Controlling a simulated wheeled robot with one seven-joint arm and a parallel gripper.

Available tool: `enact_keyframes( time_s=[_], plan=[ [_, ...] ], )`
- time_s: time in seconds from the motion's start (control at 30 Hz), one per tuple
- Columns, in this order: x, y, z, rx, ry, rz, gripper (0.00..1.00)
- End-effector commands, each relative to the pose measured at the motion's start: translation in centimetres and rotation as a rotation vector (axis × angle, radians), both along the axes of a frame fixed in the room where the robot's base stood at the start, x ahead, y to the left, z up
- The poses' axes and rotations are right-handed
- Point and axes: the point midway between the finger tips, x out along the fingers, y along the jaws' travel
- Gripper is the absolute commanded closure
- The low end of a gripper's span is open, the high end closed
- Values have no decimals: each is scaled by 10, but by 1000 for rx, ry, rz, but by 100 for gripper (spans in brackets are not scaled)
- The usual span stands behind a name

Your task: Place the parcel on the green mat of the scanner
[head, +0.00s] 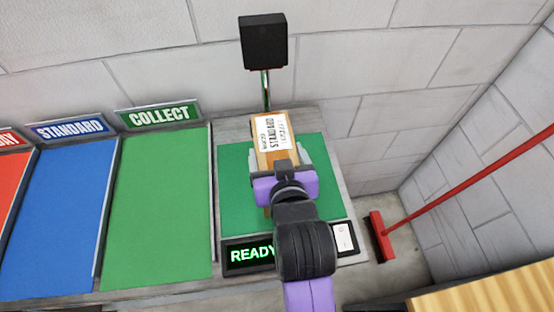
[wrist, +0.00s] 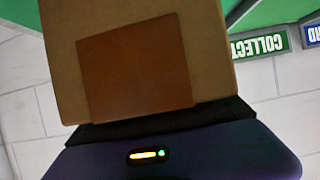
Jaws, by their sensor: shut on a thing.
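The parcel (head: 271,136) is a brown box with a white label reading STANDARD on its upper face. My gripper (head: 281,168) is shut on the parcel, with the pale fingers on either side of it. In the wrist view the parcel (wrist: 70,62) fills the upper middle, with a darker brown patch on its near face. The scanner's green mat (head: 235,190) lies beneath the parcel and my arm. I cannot tell whether the parcel touches the mat or is held above it. The parcel's lower part is hidden by my gripper.
The scanner panel reads READY (head: 251,255), with a white switch (head: 344,238) beside it. A black scanner head (head: 264,41) stands on a post behind the mat. Left are the green COLLECT lane (head: 158,205), blue STANDARD lane (head: 58,215) and a red lane (head: 12,195). A red broom (head: 380,236) leans at right.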

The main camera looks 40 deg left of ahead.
Motion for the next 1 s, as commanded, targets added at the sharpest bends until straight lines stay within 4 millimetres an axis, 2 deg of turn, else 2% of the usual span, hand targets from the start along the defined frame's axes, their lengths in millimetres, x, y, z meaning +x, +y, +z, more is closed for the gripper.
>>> enact_keyframes(
  time_s=[0.2, 0.67, 0.7, 0.77, 1.0],
  plan=[
    [1, 0, -24, 3, -2, -1, 93],
    [1, 0, -30, 4, -3, -1, 93],
    [0, 0, -32, 0, 1, 0, 12],
    [0, 0, -32, 0, 1, 0, 0],
    [0, 0, -31, 0, 1, 0, 0]
  ],
)
